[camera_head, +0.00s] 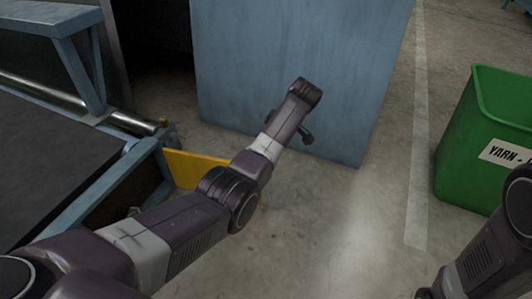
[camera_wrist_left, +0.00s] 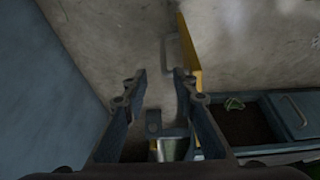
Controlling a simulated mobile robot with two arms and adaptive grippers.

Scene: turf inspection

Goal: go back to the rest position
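My left arm (camera_head: 190,225) reaches from the lower left across the head view toward the blue panel. In the left wrist view my left gripper (camera_wrist_left: 160,84) is open, its two dark fingers spread apart with nothing between the tips. Bare concrete lies beyond the tips. In the head view the left fingers are mostly hidden behind the wrist. My right arm (camera_head: 482,262) shows only in part at the lower right corner; its gripper is outside the picture.
A blue panel (camera_head: 290,60) stands close beyond my left wrist. A yellow panel (camera_head: 195,168) and a roller machine (camera_head: 60,150) are at left. A drawer (camera_wrist_left: 288,118) holds a small green item (camera_wrist_left: 234,103). A green bin (camera_head: 460,150) stands right; floor between is clear.

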